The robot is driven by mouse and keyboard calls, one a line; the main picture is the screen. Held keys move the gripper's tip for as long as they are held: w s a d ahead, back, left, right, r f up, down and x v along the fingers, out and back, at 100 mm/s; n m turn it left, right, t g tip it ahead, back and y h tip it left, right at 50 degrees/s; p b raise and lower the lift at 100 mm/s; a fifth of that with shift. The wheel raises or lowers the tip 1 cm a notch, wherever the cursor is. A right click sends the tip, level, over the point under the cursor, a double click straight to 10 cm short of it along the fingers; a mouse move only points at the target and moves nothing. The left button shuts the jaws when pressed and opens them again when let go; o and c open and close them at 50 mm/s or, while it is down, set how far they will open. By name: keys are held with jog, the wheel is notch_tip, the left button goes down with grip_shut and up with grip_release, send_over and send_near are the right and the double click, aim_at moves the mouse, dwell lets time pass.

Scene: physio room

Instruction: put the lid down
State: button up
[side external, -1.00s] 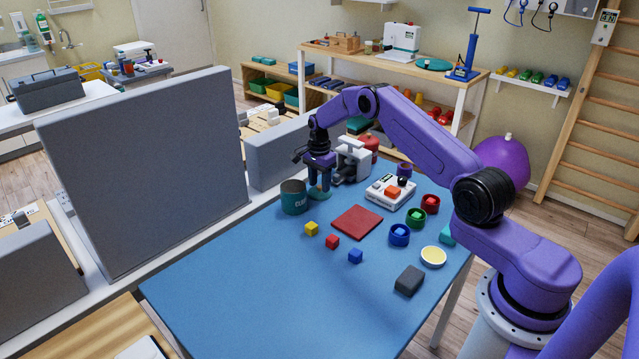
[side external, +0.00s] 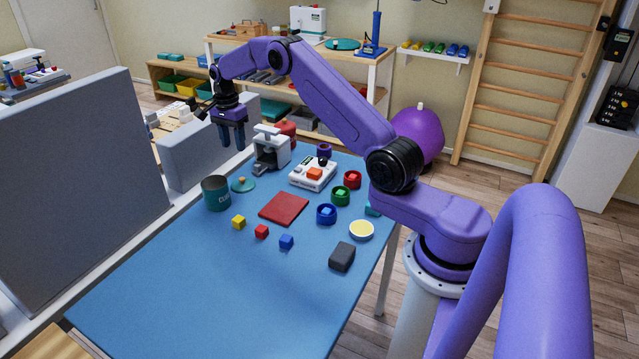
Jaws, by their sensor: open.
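The lid (side external: 243,185) is a small teal disc with a knob on top. It lies flat on the blue table, just right of the teal cup (side external: 216,193). The cup stands upright with its top open. My gripper (side external: 232,146) hangs above and slightly left of the lid in the picture, fingers pointing down. It is open and empty, apart from the lid.
A white and grey device (side external: 271,148) stands close behind the lid. A red square mat (side external: 284,208) and small yellow (side external: 238,222), red (side external: 261,231) and blue (side external: 286,242) cubes lie nearer. A grey panel (side external: 80,175) stands left. The table's front is clear.

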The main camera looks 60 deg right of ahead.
jog(key=s+a+r+n, duration=0.2)
jog(key=a+r+n, duration=0.25)
jog(key=a, duration=0.55)
jog(key=s+a+r+n, duration=0.3)
jog(key=s+a+n, duration=0.2)
jog(key=s+a, duration=0.25)
jog(key=s+a+r+n, duration=0.3)
jog(key=s+a+n, duration=0.3)
jog(key=s+a, duration=0.15)
jog(key=s+d+n, duration=0.3)
jog(key=s+n, duration=1.1)
jog(key=s, duration=1.5)
jog(key=shift+s+f+n, duration=0.15)
jog(key=shift+f+n, duration=0.05)
jog(key=shift+n, duration=0.15)
